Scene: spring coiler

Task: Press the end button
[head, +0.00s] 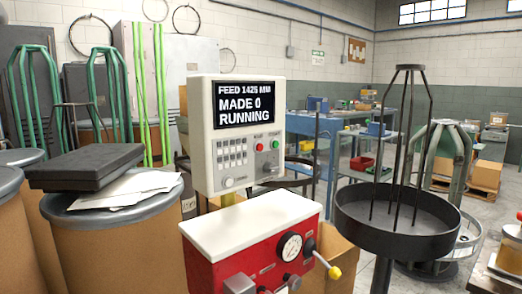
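A pale control panel (235,135) stands at the middle of the head view. Its dark screen (246,103) reads "FEED 1425 MM, MADE 0, RUNNING". Below the screen are a grid of small buttons (231,153), a red button (259,147) and a green button (275,144). A dark knob (267,168) and a round whitish control (228,182) sit lower on the panel. Labels are too small to read, so I cannot tell which one is the end button. My gripper is not in view.
Below the panel is a red machine (265,255) with a white top, a gauge (290,246) and a yellow-tipped lever (334,272). Drums (115,245) stand at left, one bearing a dark case (85,166). A black round stand (397,235) is at right.

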